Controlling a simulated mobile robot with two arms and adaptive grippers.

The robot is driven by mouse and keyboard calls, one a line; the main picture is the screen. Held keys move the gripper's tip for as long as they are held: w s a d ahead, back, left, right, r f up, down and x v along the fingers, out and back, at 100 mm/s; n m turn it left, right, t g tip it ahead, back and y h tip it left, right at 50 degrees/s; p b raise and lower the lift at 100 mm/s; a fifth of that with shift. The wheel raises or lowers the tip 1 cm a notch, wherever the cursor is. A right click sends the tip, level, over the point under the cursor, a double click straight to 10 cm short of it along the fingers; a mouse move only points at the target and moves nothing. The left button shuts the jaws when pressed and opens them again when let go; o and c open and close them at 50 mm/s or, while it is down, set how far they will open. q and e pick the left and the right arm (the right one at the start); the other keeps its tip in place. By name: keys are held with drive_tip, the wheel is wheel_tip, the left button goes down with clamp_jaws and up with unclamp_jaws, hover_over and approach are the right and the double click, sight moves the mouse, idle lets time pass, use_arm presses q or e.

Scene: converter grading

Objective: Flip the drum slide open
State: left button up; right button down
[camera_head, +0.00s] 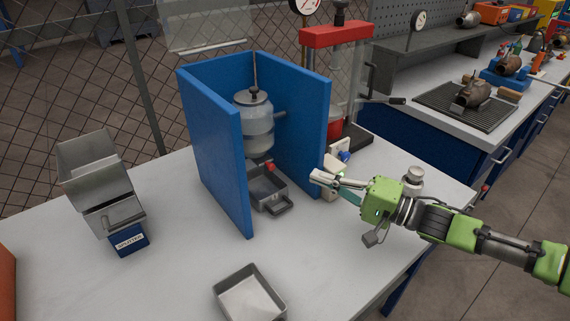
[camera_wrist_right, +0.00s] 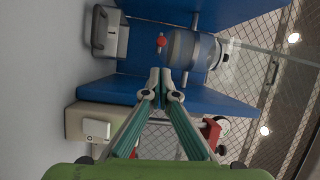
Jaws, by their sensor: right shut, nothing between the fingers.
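The drum (camera_head: 257,125) is a grey metal vessel standing upright inside a blue three-sided enclosure (camera_head: 218,150). A small red knob (camera_head: 271,166) sits below the drum, just above a grey metal tray (camera_head: 277,210); I take it for the slide's handle, and cannot tell the slide's position. My right gripper (camera_head: 316,178) is shut and empty, at the front edge of the enclosure's right wall. In the right wrist view, its closed fingertips (camera_wrist_right: 163,84) point toward the enclosure, apart from the red knob (camera_wrist_right: 161,42) and the drum (camera_wrist_right: 184,50). My left gripper is out of view.
A white switch box (camera_wrist_right: 94,128) stands outside the enclosure's right wall, close to my right gripper. A red-topped press (camera_head: 337,34) is behind. A metal splitter (camera_head: 95,170) stands at left, and an open pan (camera_head: 278,294) lies in front. The table between is clear.

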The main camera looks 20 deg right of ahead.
sight(272, 159)
drive_tip(key=shift+a, duration=0.1)
drive_tip(key=p+x, duration=0.1)
drive_tip(key=x, duration=0.9)
drive_tip(key=shift+p, duration=0.35)
